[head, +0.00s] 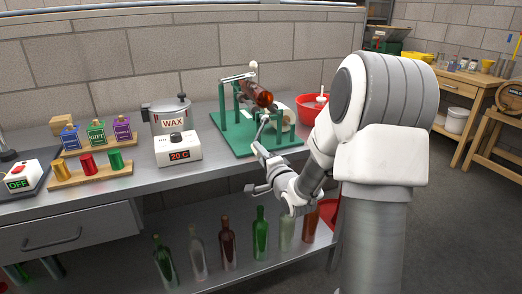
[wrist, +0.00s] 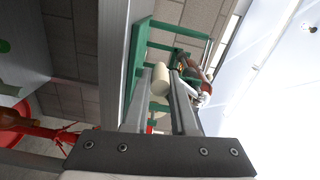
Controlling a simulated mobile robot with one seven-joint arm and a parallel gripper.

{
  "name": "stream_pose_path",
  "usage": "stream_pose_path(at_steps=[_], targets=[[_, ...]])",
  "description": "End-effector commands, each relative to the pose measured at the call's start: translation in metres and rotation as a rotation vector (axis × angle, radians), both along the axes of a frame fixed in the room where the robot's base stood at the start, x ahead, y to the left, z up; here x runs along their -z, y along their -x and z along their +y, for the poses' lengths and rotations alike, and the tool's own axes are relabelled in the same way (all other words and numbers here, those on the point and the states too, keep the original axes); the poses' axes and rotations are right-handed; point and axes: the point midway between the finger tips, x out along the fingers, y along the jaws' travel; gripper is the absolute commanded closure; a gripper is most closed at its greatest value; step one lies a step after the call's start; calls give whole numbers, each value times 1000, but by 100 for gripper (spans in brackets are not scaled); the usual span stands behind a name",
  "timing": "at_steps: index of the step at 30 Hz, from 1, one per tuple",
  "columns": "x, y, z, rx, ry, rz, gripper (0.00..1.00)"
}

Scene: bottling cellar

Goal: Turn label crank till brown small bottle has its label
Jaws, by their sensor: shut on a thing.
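The green labelling stand (head: 240,140) sits on the steel bench in the head view. The brown small bottle (head: 257,95) lies tilted in its frame; I cannot make out a label on it. My gripper (head: 262,150) is at the stand's front, by the crank. In the wrist view my gripper (wrist: 163,100) has the pale crank handle (wrist: 160,80) between its fingers and is shut on it. Part of the stand's green frame (wrist: 140,75) shows beyond the fingers. A white label roll (head: 285,117) is at the stand's right side, partly hidden.
A red bowl (head: 312,107) stands right of the stand. A wax pot (head: 170,115) and a heater reading 20 C (head: 178,149) stand to its left. Several bottles (head: 228,243) stand on the lower shelf.

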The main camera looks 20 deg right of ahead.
Motion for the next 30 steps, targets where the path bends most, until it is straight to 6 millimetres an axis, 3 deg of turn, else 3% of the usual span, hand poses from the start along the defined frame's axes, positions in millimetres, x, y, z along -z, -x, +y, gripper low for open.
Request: stream_pose_path(at_steps=[30], targets=[[-26,1,40,-13,-512,14,100]])
